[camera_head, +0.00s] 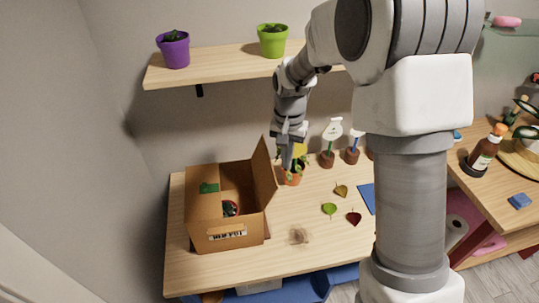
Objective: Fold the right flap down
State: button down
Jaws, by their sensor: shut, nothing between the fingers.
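A brown cardboard box (228,237) stands on the left of the wooden table. Its right flap (264,173) stands up, leaning a little outward to the right. Through the opening I see a small dark and red item (230,208) inside. My gripper (287,167) points down just right of the raised flap, shut and empty. It is in front of an orange pot; whether it touches the flap or the pot I cannot tell.
The orange pot (292,179) with a plant stands close by my gripper. Small plant markers in brown bases (327,160) stand at the back. Loose leaves (341,190) lie on the table. A shelf (220,66) with purple (175,52) and green (272,42) pots hangs above.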

jog(key=shift+f, duration=0.15)
jog(key=s+a+f+b, duration=0.1)
jog(key=a, duration=0.5)
jog(key=s+a+f+b, duration=0.1)
jog(key=a+f, duration=0.1)
jog(key=a, duration=0.4)
jog(key=shift+s+a, duration=0.15)
jog(key=shift+s, duration=0.1)
dwell(1.5)
dwell(0.5)
notch_tip(320, 180, up, 9)
jog(key=p, duration=0.6)
dwell(0.3)
dwell(0.3)
